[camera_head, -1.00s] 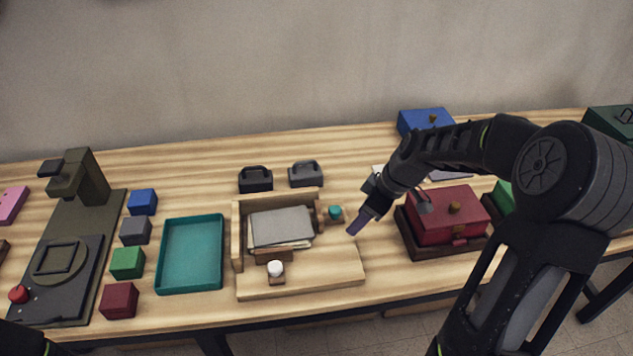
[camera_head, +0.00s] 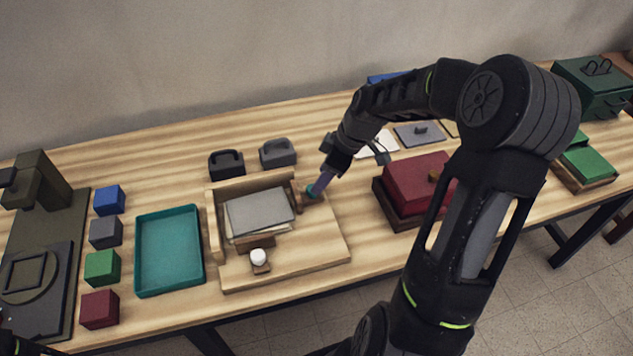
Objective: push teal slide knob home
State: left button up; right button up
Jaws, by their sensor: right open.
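The teal slide knob (camera_head: 311,192) sits on a brown slider (camera_head: 299,201) at the right side of a wooden fixture (camera_head: 300,262) holding a stack of grey and cream sheets (camera_head: 259,212). A second slider with a white knob (camera_head: 258,256) is at the front of the stack. My left gripper is not in view; only a dark bit of my arm shows at the bottom left corner.
A teal tray (camera_head: 170,286) lies left of the fixture, beside several coloured cubes. Two dark handled weights (camera_head: 278,152) stand behind it. A red box (camera_head: 414,183) is to the right, partly behind my right arm. Bare tabletop lies between the fixture and red box.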

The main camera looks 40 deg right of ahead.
aim_at(308, 194)
jog(key=shift+p+x, duration=0.3)
jog(key=shift+x, duration=1.9)
jog(key=shift+c, duration=0.4)
grip_shut()
jog(key=shift+w+r, duration=0.1)
